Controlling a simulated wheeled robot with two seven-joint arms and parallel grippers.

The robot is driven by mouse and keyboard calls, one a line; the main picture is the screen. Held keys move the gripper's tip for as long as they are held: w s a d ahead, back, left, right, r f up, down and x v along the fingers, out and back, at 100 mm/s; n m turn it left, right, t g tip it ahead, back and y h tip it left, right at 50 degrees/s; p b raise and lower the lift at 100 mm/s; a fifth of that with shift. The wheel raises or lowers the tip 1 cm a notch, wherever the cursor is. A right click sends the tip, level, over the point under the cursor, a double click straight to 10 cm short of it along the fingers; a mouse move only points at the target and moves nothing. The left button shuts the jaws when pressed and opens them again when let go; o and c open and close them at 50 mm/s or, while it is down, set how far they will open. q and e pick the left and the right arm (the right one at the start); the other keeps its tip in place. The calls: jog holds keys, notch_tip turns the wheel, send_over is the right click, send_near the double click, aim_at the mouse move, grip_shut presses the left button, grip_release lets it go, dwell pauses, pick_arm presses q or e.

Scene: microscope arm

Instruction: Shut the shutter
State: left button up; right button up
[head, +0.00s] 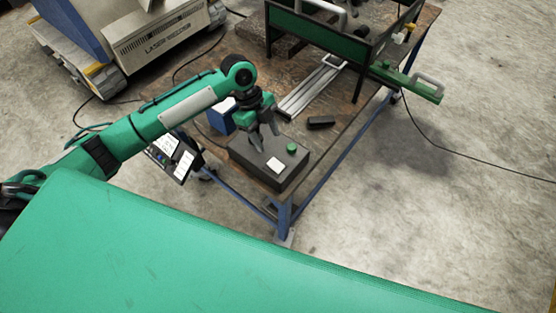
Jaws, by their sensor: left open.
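A dark box (262,170) sits on the near end of the workbench, with a round green button (291,148) and a white label (275,165) on top. My left gripper (264,143) points down just over the box, to the left of the button. It is open and its fingers look empty; I cannot tell whether they touch the box top. A green slide (408,82) with a pale handle sticks out to the right from the dark green frame at the back. I cannot tell for sure which part is the shutter. My right gripper is not in view.
The brown workbench (342,127) has blue legs. A small black block (321,122) and a pale metal rail (310,88) lie behind the box. A dark green frame (335,38) stands at the back. A grey laser machine (160,38) stands at upper left. Cables run across the floor.

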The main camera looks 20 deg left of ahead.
aim_at(279, 167)
pick_arm(q)
jog(key=p+x, duration=0.3)
jog(key=x, duration=0.8)
jog(key=c, duration=1)
jog(key=shift+f+b, duration=0.1)
jog(key=shift+b, duration=0.35)
jog(key=h+b, duration=0.1)
jog(key=b, duration=0.1)
jog(key=a+g+h+b, duration=0.1)
jog(key=h+b, duration=0.1)
jog(key=shift+w+h+b, duration=0.2)
jog(key=shift+h+b, duration=0.1)
jog(key=shift+b, duration=0.05)
jog(key=shift+h+b, duration=0.3)
jog(key=shift+r, duration=0.25)
